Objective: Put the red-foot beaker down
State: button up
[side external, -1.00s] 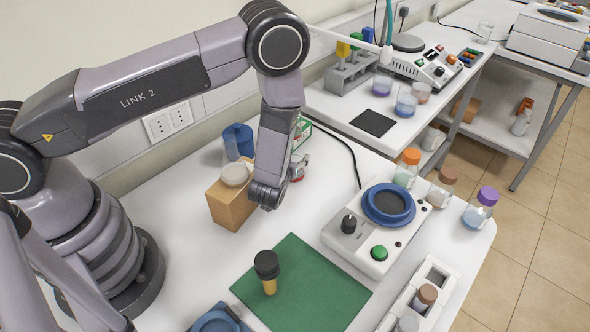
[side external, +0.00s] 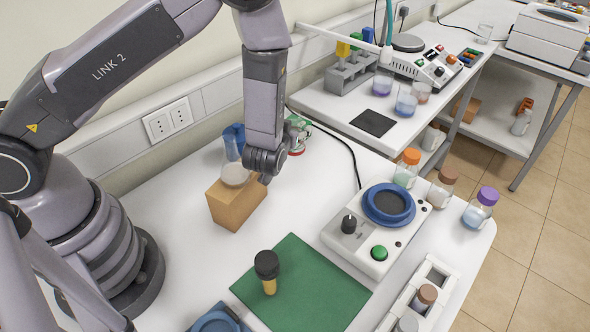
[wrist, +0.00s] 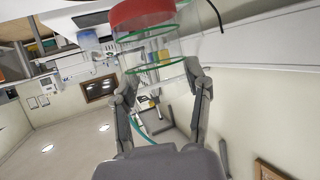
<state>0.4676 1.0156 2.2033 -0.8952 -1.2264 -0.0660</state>
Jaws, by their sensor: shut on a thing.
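The red-foot beaker (wrist: 150,42) is clear, with green rings and a thick red foot, and lies between the two fingers of my gripper (wrist: 162,72) in the wrist view. The fingers press on its sides. The foot is at the top of that picture, partly cut off by the edge. In the side view my gripper is mostly hidden behind my wrist. The red foot (side external: 297,151) shows just right of my wrist, above the back of the white table (side external: 180,240). Its clearance from the table cannot be told.
A white device (side external: 365,245) stands right. Bare table lies between.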

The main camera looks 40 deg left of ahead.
jog(key=d+r+m+t+h, duration=0.1)
jog(key=d+r+m+h, duration=0.3)
jog(key=d+m+h, duration=0.15)
jog(key=shift+h, duration=0.25)
jog(key=shift+w+d+f, duration=0.75)
jog(key=shift+w+f, duration=1.25)
jog(key=shift+f, duration=0.05)
jog(key=shift+w+d+f, duration=0.75)
jog(key=shift+w+f, duration=1.25)
jog(key=shift+f, duration=0.05)
jog(key=shift+w+d+f, duration=0.75)
jog(key=shift+w+f, duration=1.25)
jog(key=shift+f, duration=0.05)
jog(key=shift+f, duration=0.1)
jog(key=o, duration=1.1)
jog(key=shift+o, duration=0.2)
